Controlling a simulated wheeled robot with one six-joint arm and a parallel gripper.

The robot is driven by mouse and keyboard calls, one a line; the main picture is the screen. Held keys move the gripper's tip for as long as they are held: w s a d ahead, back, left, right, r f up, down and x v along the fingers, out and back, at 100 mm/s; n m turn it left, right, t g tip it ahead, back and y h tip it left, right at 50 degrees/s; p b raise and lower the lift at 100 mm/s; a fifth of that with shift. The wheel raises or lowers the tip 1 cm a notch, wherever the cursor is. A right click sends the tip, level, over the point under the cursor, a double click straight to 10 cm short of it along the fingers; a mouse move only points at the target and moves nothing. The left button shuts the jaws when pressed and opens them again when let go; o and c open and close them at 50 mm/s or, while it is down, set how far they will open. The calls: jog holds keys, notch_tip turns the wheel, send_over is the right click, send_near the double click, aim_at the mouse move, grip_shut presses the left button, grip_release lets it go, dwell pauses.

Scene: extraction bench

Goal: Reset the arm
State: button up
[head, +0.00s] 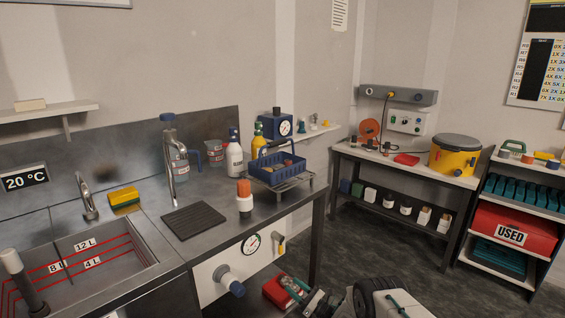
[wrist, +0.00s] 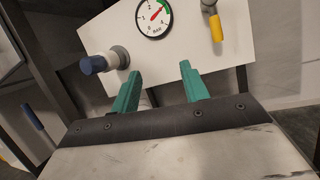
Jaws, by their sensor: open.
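My gripper (head: 298,293) is at the bottom of the head view, low in front of the bench and partly cut off by the frame edge. In the wrist view my gripper (wrist: 160,68) shows two green fingers spread apart with nothing between them. Beyond the fingers is a white panel (wrist: 110,35) with a round gauge (wrist: 153,17), a blue-capped knob (wrist: 93,65) at left and a yellow-handled valve (wrist: 216,28) at right. The fingers look apart from the panel, though the exact gap is hard to tell.
The metal bench (head: 304,212) with its sink (head: 70,275) stands at left. A blue basket (head: 278,172) sits on a wire rack near the bench's right end. A red object (head: 276,291) is low beside my gripper. Open floor (head: 365,250) lies between the bench and the back table (head: 405,172).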

jog(key=w+d+f+m+g+h, duration=0.2)
jog(key=d+f+m+h, duration=0.4)
jog(key=f+m+h, duration=0.7)
jog(key=s+d+r+m+g+h, duration=0.3)
jog(key=d+r+m, duration=0.3)
jog(key=r+m, duration=0.45)
jog(key=s+d+r+m+g+h, duration=0.25)
jog(key=d+r+m, duration=0.4)
jog(key=r, duration=0.75)
jog(key=s+d+r+m+g, duration=0.3)
jog(key=s+r+m+g, duration=0.55)
jog(key=s+r, duration=1.55)
jog(key=s+r+m+t, duration=0.2)
jog(key=s+r+m, duration=0.1)
jog(key=s+r, duration=0.6)
jog(key=s+r+m+t, duration=0.2)
jog(key=s+r+m, duration=0.2)
jog(key=s+r, duration=0.5)
jog(key=shift+s+t+y, duration=0.35)
jog(key=shift+s+t, duration=0.05)
jog(key=shift+s, duration=3.85)
